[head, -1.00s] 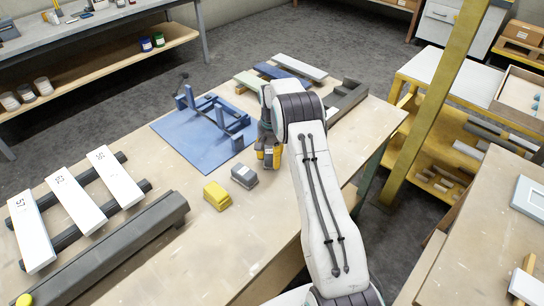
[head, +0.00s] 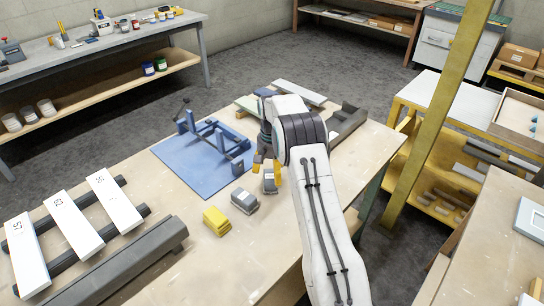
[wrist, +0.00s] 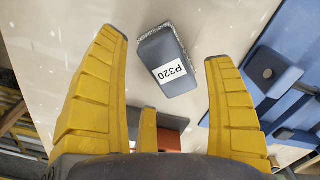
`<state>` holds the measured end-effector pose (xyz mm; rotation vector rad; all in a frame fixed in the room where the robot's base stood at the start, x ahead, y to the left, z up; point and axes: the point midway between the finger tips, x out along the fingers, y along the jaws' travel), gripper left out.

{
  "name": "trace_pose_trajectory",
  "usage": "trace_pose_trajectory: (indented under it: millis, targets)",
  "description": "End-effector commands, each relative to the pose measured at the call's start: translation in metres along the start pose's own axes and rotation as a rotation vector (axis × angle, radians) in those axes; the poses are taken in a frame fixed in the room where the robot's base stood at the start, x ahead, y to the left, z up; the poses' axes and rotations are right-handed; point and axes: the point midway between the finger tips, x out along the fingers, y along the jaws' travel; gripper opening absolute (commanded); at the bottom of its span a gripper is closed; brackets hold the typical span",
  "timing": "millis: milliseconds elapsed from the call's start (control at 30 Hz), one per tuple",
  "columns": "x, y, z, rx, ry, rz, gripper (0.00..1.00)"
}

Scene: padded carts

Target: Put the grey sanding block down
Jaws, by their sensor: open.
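My gripper (head: 268,178) is open over the table, its yellow fingers spread in the wrist view (wrist: 168,50). A grey sanding block (wrist: 168,62) with a white "P320" label lies between and just past the fingertips, with a visible gap to each finger. It also shows by the fingers in the head view (head: 269,184) and appears to rest on the tabletop (head: 180,195). A second grey block (head: 244,201) lies just left of it, and a yellow block (head: 217,221) farther left.
A blue mat (head: 205,180) with a blue fixture (head: 215,132) is to the left. White numbered bars (head: 75,222) lie on dark rails at front left. Bare tabletop lies right of the blocks.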

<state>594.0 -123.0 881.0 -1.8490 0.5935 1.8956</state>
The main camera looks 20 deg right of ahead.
Motion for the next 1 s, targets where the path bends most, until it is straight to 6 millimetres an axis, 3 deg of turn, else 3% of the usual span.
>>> trace_pose_trajectory:
  millis: [200, 667, 867, 1000]
  targets:
    - [-0.039, 0.0, -0.001, 0.0, 0.004, -0.001, 0.77]
    - [-0.086, -0.001, 0.006, -0.015, 0.008, -0.003, 0.77]
    - [-0.132, -0.002, 0.039, -0.086, 0.048, -0.018, 0.77]
    - [-0.167, 0.001, 0.079, -0.159, 0.086, -0.031, 0.77]
